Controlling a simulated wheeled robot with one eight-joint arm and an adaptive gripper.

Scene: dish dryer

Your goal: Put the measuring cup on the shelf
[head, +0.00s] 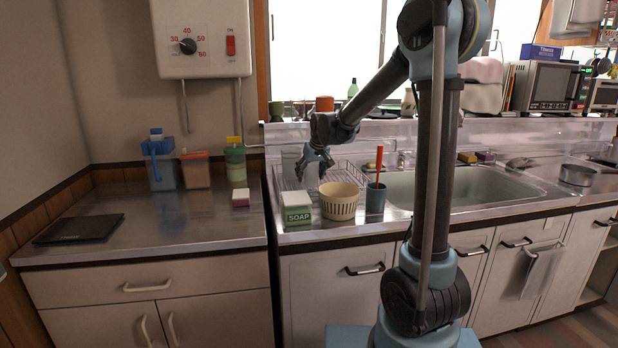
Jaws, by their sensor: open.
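My gripper (314,164) is open, pointing down over the wire dish rack (346,170) beside the sink. A pale, see-through shape (290,166) stands in the rack just left of my gripper. It may be the measuring cup, but it is too faint to be sure. I cannot tell whether the fingers touch it. A shelf (592,42) with small items shows at the top right edge. I cannot tell whether it is the task's shelf.
The sink (450,188) is to the right.

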